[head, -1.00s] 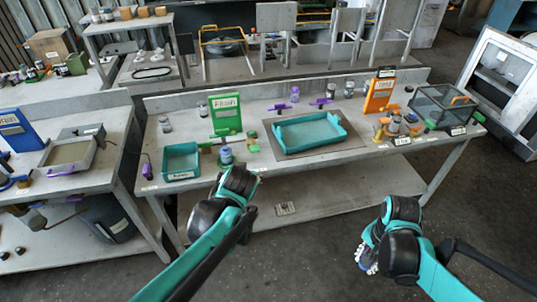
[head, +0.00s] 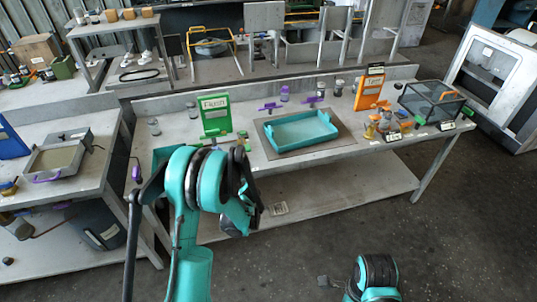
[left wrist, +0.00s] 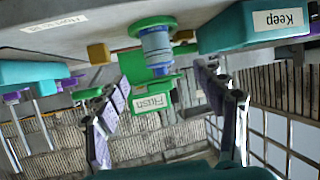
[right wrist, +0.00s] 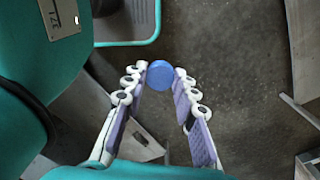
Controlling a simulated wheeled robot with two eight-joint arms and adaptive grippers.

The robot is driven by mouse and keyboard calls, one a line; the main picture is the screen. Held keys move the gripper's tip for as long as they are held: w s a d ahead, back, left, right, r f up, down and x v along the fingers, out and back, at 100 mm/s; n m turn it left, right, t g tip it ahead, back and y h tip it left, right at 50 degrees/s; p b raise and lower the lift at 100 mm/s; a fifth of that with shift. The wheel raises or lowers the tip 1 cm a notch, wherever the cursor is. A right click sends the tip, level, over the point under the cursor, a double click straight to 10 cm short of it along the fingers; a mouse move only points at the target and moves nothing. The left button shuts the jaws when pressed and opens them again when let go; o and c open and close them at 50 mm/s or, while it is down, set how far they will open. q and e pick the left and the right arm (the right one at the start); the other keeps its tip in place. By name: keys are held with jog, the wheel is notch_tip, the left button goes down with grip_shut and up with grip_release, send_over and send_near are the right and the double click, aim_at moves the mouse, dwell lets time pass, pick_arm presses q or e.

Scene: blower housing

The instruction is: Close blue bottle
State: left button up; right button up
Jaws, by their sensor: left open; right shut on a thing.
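The blue bottle (left wrist: 157,48) stands on a green round base (left wrist: 152,27) at the workbench's front edge; the left wrist view shows it upside down. My left arm hides it in the head view. My left gripper (left wrist: 160,78) is open, its fingers to either side of the bottle's top end, with gaps; I cannot tell how far away the bottle is. My right gripper (right wrist: 160,77) is shut on a round blue cap (right wrist: 160,74) at its fingertips, above the floor. The cap is hidden in the head view.
A green Flush sign (head: 215,115) stands behind the bottle, also in the left wrist view (left wrist: 152,103). A teal bin (left wrist: 262,28) labelled Keep is beside it. A large teal tray (head: 300,130) lies mid-bench. An orange sign (head: 371,90) and mesh box (head: 432,100) stand right. Floor in front is clear.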

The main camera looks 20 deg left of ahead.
pick_arm(q)
jog(key=b+x, duration=0.1)
jog(key=x, duration=0.4)
jog(key=shift+w+a+f+b, duration=0.25)
jog(key=shift+b, duration=0.05)
pick_arm(e)
jog(key=shift+f, duration=0.8)
pick_arm(q)
jog(key=shift+w+a, duration=0.35)
jog(key=b+x, duration=0.2)
jog(key=x, duration=0.3)
jog(key=shift+w, duration=0.2)
pick_arm(e)
notch_tip(320, 180, down, 2)
jog(key=shift+f, duration=0.1)
pick_arm(q)
jog(key=c, duration=1.4)
